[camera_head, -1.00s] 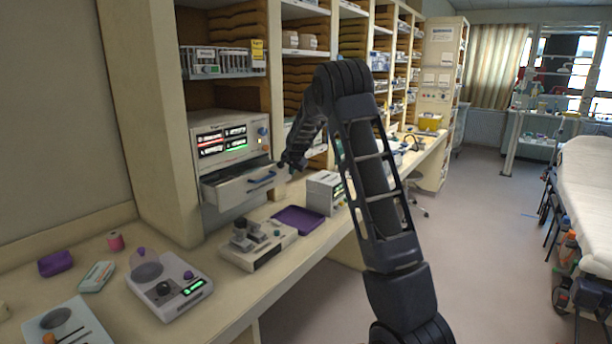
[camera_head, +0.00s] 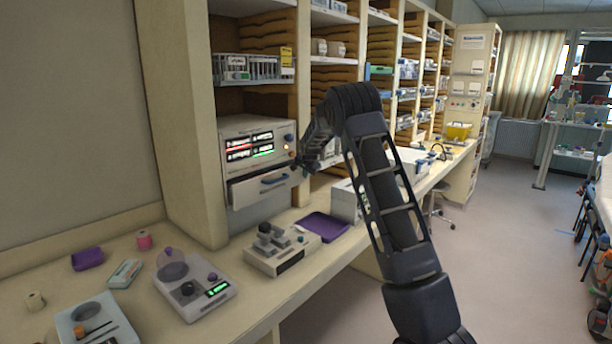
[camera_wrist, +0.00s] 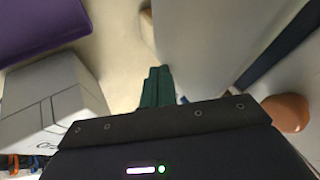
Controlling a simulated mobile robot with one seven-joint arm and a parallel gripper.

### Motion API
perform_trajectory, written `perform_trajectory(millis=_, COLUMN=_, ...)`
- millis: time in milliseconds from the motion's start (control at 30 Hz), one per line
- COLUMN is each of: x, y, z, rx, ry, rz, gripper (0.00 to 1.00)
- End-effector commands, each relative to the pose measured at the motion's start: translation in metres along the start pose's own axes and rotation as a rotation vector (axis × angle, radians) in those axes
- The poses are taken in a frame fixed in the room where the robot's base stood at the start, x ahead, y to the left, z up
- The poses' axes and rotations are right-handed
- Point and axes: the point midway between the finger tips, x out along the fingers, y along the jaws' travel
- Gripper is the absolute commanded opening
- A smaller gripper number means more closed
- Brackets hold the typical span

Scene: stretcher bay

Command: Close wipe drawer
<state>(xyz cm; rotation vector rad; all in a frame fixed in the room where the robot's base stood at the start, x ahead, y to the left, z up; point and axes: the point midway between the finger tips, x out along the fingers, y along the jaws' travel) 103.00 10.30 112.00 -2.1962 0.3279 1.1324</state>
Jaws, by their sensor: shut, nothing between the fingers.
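In the head view, the end of my arm is at the drawer's right side; the fingertips are hard to make out and contact is unclear.
A purple tray (camera_head: 323,227) and a grey box (camera_head: 345,203) stand on the counter below my arm. A microscope-like device (camera_head: 281,250) and a scale (camera_head: 194,284) stand further left. Shelves rise behind. Open floor lies to the right.

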Motion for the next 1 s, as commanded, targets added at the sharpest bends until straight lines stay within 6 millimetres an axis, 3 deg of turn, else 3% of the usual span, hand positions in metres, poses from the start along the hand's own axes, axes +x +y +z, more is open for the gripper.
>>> perform_trajectory(millis=167, x=-0.004, y=0.008, z=0.000, rx=0.001, ry=-0.001, rz=0.001, gripper=0.00)
perform_trajectory(millis=367, x=-0.020, y=0.037, z=-0.001, rx=0.003, ry=0.000, rz=0.001, gripper=0.00)
perform_trajectory(millis=700, x=-0.082, y=0.035, z=0.000, rx=0.000, ry=0.001, rz=-0.002, gripper=0.00)
perform_trajectory(millis=1000, x=-0.114, y=0.035, z=0.000, rx=0.001, ry=0.001, rz=-0.001, gripper=0.00)
